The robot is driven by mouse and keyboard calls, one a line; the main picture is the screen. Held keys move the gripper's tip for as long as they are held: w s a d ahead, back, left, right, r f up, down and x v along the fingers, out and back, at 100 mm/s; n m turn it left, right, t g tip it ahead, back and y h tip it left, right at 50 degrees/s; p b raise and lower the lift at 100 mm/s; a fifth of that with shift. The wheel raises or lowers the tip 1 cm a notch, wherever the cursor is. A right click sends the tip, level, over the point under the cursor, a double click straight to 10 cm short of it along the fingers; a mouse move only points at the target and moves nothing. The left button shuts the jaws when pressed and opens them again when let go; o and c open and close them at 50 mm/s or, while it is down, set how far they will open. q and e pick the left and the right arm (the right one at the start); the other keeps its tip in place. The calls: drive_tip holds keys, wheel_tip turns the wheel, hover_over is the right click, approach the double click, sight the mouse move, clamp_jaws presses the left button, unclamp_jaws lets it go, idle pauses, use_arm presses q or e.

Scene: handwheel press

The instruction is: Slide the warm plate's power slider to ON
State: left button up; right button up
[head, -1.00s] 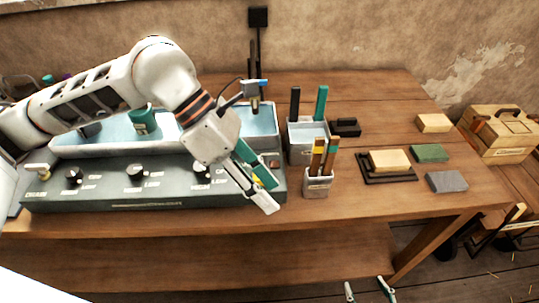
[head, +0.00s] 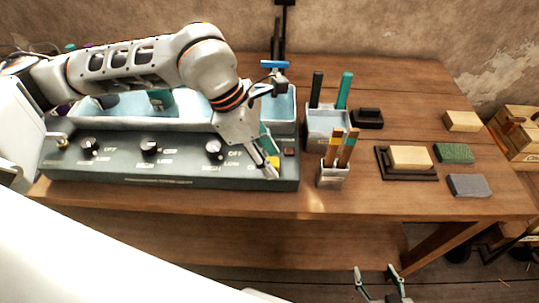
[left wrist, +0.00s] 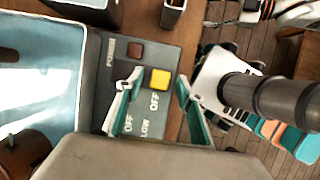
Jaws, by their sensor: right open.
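The warm plate's dark control panel (head: 120,165) fills the left of the table in the head view. In the left wrist view the yellow slider knob (left wrist: 160,79) sits beside an OFF label, with a dark red square (left wrist: 135,50) near the word POWER. My left gripper (head: 272,168) is over the panel's right end. In the left wrist view its fingers (left wrist: 159,84) are spread on either side of the yellow knob; contact cannot be told. My right gripper (head: 380,272) is open and empty, low in front of the table.
Black knobs (head: 213,149) line the panel, with pale blue basins (head: 190,106) behind. Right of it stand a pen cup (head: 332,178) and a grey holder (head: 326,130). Further right lie a tray (head: 433,177) with a wooden block (head: 410,157) and loose blocks (head: 454,153).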

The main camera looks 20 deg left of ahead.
use_arm(q)
drive_tip(key=shift+f, duration=0.1)
clamp_jaws()
drive_tip(key=w+b, duration=0.1)
drive_tip(key=w, duration=0.1)
drive_tip(key=w+a, duration=0.1)
drive_tip(key=w, duration=0.2)
drive_tip(key=shift+a+f+b, duration=0.1)
drive_tip(key=shift+b, duration=0.3)
drive_tip(key=shift+w+a, duration=0.1)
drive_tip(key=shift+w, duration=0.2)
drive_tip(key=shift+w+r, duration=0.1)
drive_tip(key=shift+r, duration=0.1)
unclamp_jaws()
